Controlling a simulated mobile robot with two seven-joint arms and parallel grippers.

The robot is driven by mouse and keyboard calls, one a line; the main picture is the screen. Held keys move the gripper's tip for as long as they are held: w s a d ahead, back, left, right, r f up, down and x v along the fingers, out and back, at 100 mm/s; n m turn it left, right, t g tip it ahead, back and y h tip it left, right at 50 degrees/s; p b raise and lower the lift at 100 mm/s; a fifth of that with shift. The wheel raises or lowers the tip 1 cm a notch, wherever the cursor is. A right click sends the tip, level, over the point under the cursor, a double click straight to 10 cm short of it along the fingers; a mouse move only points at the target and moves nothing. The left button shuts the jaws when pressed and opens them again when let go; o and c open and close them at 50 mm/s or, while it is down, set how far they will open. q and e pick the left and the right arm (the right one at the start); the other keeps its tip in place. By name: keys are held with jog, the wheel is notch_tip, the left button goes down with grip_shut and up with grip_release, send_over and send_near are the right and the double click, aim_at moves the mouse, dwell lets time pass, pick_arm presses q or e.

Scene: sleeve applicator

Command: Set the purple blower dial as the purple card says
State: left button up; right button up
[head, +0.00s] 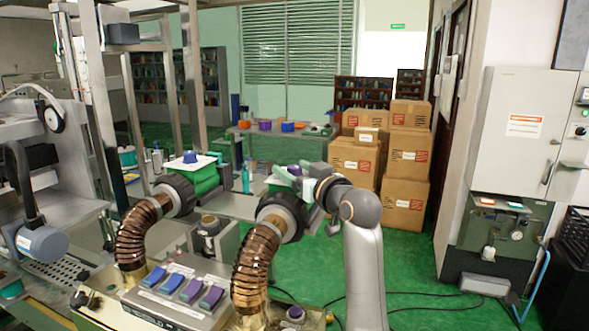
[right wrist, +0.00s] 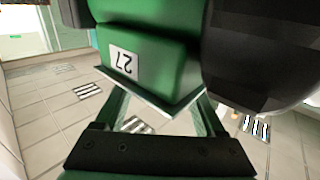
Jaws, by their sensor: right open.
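A purple dial (head: 294,170) sits on top of the right-hand green blower housing, beside a black blower head (head: 283,214) on a bronze corrugated hose. My right gripper (head: 312,190) is open, close to the right side of this housing. In the right wrist view a green housing (right wrist: 150,55) with a white upside-down "27" label fills the top, in front of the gripper; contact cannot be told. The dial does not show there. I cannot make out a purple card or read a dial setting. My left gripper is not in view.
A blue dial (head: 190,156) tops the left blower. A control box (head: 165,310) with blue and purple rocker-like pieces stands in front. Cardboard boxes (head: 405,155) are stacked behind, and a grey cabinet (head: 515,140) stands right. Green floor (head: 410,270) is open right of my arm.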

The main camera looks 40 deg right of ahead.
grip_shut()
dwell(0.5)
